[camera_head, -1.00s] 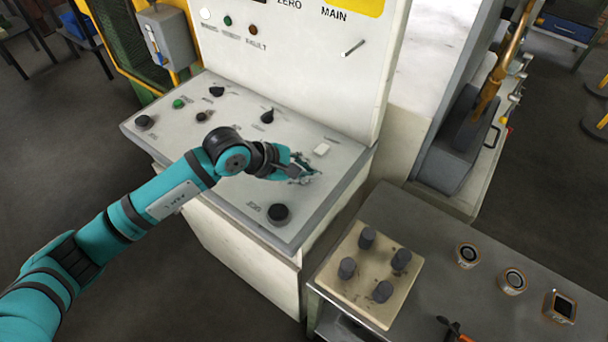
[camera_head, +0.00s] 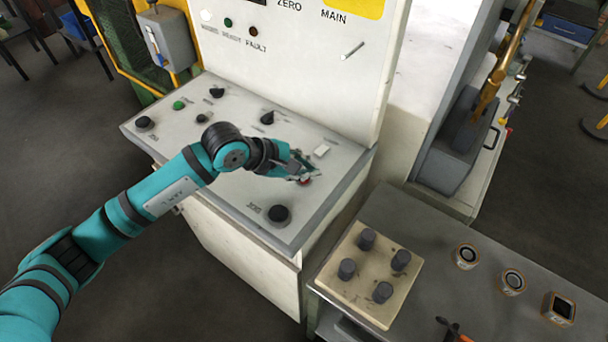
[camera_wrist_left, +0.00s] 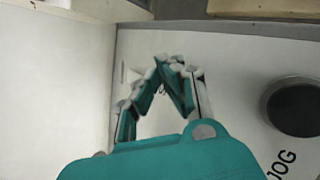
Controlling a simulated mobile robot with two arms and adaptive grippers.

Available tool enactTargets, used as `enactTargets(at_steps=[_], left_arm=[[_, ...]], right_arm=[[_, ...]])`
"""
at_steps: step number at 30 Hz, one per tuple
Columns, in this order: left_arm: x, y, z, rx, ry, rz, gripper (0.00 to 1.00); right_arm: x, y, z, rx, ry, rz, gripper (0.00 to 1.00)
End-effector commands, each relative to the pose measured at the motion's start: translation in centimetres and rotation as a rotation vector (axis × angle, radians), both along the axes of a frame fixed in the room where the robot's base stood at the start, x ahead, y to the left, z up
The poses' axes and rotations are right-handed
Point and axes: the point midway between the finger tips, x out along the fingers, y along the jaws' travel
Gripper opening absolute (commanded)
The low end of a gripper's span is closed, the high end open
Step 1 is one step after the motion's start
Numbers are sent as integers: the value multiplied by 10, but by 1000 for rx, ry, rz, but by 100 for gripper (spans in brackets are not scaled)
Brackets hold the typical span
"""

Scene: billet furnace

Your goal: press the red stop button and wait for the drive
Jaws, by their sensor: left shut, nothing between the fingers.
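The red stop button (camera_head: 305,181) shows in part on the right side of the sloping grey control desk (camera_head: 228,199). My left gripper (camera_head: 303,173) is shut and empty, with its fingertips right at the button. They partly cover it, and I cannot tell whether they touch it or whether it is pressed in. In the left wrist view the closed fingers (camera_wrist_left: 164,66) point at the pale panel, and the red button is hidden there. My right gripper is out of view.
A black JOG knob (camera_head: 279,214) sits nearby on the desk; it is also at right in the left wrist view (camera_wrist_left: 292,106). A white upright panel (camera_head: 300,70) with indicator lamps rises behind. A grey table (camera_head: 440,240) at right holds a block with dark pegs (camera_head: 350,302).

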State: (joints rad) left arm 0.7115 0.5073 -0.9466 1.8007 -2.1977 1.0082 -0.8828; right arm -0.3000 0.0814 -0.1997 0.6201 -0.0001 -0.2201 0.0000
Motion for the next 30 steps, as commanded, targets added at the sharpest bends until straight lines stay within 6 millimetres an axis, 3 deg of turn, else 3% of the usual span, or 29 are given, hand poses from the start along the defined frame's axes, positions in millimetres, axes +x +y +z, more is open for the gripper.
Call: enactTargets(at_steps=[7,21,30], left_arm=[[0,0,7,0,-1,0,0],[0,0,50,-1,-1,-1,0],[0,0,50,-1,0,-1,0]], right_arm=[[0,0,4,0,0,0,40],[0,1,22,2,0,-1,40],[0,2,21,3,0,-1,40]])
